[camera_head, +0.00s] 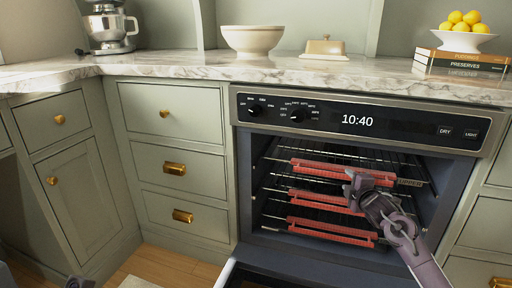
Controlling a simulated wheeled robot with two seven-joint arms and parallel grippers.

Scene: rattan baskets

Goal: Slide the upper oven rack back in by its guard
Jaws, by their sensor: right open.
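The oven (358,118) is open at the front. Its upper rack (345,157) has a red guard (318,170) along the front edge, with a tag reading "UPPER" (410,183) at its right end. My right gripper (350,182) is open in front of the oven, its tips overlapping the lower edge of the upper guard's right half. Whether it touches the guard I cannot tell. The gripper hides part of the middle rack's red guard (318,199). A small dark part at the bottom left edge may be my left gripper (78,283); its fingers are not clear.
A lower rack with a red guard (330,232) sits below the middle one. The lowered oven door (300,273) lies at the bottom. Drawers (170,105) flank the oven on the left. The marble counter (270,70) above holds a bowl, butter dish, mixer, books and lemons.

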